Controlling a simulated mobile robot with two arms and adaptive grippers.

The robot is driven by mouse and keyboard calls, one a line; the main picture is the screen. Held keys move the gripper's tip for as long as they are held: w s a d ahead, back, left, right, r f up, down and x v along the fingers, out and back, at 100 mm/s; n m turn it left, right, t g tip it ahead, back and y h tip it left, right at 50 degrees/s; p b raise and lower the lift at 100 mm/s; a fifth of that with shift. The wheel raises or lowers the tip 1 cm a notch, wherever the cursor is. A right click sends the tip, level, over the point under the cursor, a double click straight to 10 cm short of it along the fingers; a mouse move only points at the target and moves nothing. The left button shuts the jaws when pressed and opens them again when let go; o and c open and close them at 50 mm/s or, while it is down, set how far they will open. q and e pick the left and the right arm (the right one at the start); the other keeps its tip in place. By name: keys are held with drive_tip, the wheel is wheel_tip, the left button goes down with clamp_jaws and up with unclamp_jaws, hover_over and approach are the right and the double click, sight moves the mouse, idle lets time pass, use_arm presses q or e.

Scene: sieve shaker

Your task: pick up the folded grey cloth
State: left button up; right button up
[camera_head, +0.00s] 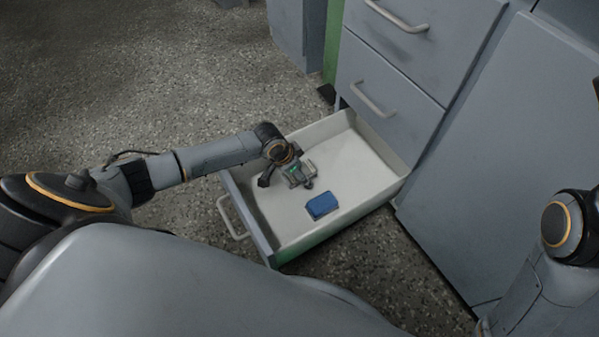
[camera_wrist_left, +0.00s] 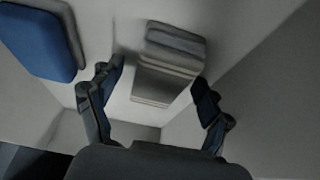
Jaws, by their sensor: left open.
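The folded grey cloth (camera_wrist_left: 174,50) lies on the floor of the open drawer in the left wrist view, a layered grey bundle just beyond and between my fingertips. My left gripper (camera_wrist_left: 155,85) is open, with one finger on each side of the cloth's near part. I cannot tell whether the fingers touch it. In the head view my left gripper (camera_head: 287,181) reaches down into the drawer and hides much of the cloth. My right gripper is out of view; only part of my right arm shows at the right edge.
The open white drawer (camera_head: 362,153) has raised walls around the gripper. A blue block-like item (camera_head: 322,205) lies close by in it, and also shows at the left of the wrist view (camera_wrist_left: 38,42). Closed drawers (camera_head: 385,65) stand behind. The drawer floor towards the cabinet is clear.

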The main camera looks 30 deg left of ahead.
use_arm(q)
drive_tip(key=c, duration=1.2)
drive_tip(key=shift+c, duration=0.2)
